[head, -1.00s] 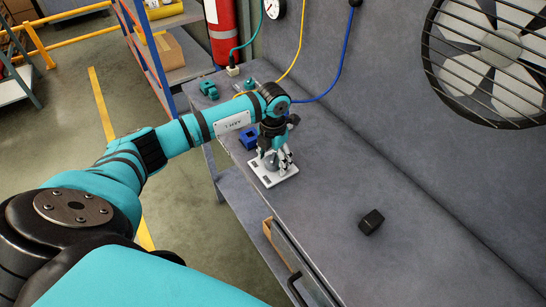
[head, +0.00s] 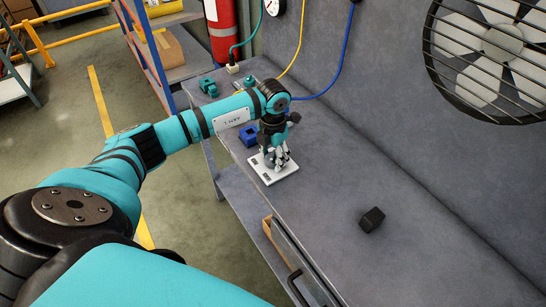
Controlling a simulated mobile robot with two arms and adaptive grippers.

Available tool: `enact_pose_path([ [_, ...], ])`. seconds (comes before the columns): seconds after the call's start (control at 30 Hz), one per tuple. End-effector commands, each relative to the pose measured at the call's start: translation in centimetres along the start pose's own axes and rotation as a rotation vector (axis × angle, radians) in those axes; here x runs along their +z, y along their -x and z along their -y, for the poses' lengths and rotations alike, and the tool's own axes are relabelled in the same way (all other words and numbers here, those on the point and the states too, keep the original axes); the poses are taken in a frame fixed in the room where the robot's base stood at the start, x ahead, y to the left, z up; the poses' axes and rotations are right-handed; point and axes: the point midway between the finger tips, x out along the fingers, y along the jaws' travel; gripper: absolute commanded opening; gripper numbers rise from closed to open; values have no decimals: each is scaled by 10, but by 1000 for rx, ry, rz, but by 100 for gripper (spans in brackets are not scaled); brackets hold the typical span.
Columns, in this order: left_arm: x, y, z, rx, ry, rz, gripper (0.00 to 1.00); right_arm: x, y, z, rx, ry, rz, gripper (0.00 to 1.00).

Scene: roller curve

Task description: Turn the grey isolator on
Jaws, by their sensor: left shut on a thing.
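The grey isolator (head: 268,162) is a small grey knob on a white plate (head: 284,176) that lies on the grey workbench. My left gripper (head: 275,160) reaches down over the plate and is shut on the isolator's knob. Its fingers hide much of the knob, so I cannot tell which way the knob points. My right gripper is not in view.
A blue block (head: 248,135) sits just behind the plate, and a teal part (head: 208,86) lies farther back. A black block (head: 372,219) lies on the bench (head: 335,185) to the right.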

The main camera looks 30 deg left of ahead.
Motion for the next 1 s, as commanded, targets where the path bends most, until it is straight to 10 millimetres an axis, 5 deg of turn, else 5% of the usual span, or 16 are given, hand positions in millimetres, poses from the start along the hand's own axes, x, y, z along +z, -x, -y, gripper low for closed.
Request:
enact_pose_path([
  [1.0, 1, -3, -1, 4, -894, 3, 14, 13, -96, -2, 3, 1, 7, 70],
])
